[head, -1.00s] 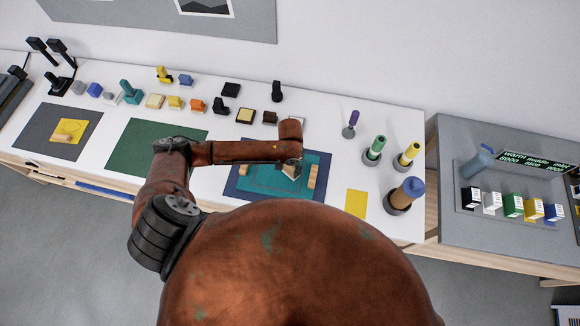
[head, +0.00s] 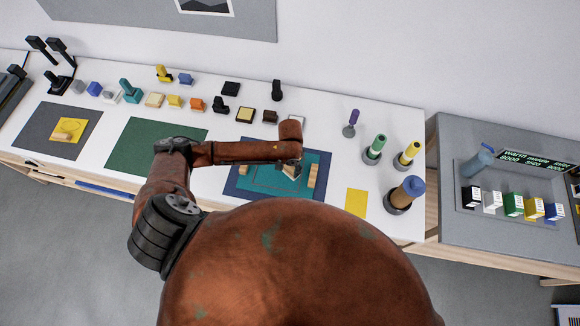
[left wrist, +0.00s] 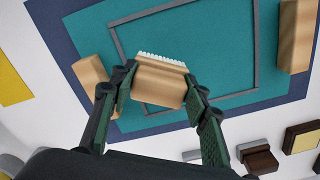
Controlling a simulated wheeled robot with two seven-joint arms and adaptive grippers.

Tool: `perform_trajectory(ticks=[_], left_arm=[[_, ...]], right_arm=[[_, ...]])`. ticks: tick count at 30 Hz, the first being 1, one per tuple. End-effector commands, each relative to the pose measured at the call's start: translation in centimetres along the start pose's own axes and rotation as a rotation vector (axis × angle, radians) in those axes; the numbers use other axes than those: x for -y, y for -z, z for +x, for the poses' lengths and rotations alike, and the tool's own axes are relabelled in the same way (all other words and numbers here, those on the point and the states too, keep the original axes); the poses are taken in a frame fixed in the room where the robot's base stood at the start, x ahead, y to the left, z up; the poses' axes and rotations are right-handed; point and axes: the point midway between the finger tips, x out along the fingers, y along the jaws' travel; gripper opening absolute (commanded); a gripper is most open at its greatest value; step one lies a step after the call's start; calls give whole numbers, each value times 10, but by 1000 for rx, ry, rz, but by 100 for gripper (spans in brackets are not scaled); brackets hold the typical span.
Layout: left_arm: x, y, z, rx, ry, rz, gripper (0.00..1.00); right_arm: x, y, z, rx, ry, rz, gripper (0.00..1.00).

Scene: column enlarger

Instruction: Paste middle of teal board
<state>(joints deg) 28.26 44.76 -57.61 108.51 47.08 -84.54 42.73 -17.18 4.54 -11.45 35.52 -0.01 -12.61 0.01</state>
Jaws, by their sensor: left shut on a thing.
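The teal board (head: 262,186) lies on a dark blue mat (head: 238,193) at the middle front of the white table. In the left wrist view the teal board (left wrist: 195,35) carries a thin grey rectangular outline. My left gripper (head: 291,166) is over the board. In the left wrist view my left gripper (left wrist: 158,90) is shut on the wooden handle of a brush (left wrist: 160,82) with a row of white bristles. The bristles are over the teal inside the outline; I cannot tell whether they touch. My right gripper is not in view.
Wooden blocks stand at the board's sides, one at the right (head: 312,176). A green mat (head: 140,145) lies to the left, a yellow sheet (head: 356,203) to the right. Several stampers and blocks line the back. Upright handled tools, including a blue-topped one (head: 408,192), stand at right.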

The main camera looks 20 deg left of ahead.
Motion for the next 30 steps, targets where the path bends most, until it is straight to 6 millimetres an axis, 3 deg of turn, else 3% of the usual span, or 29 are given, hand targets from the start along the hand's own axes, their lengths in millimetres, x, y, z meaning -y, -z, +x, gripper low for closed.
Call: perform_trajectory(ticks=[8, 24, 30], left_arm=[[5, -3, -1, 0, 0, -2, 8], [43, -26, -1, 1, 1, -2, 8], [45, -28, 0, 0, 0, 0, 8]], right_arm=[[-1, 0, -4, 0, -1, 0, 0], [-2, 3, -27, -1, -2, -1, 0], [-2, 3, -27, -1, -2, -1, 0]])
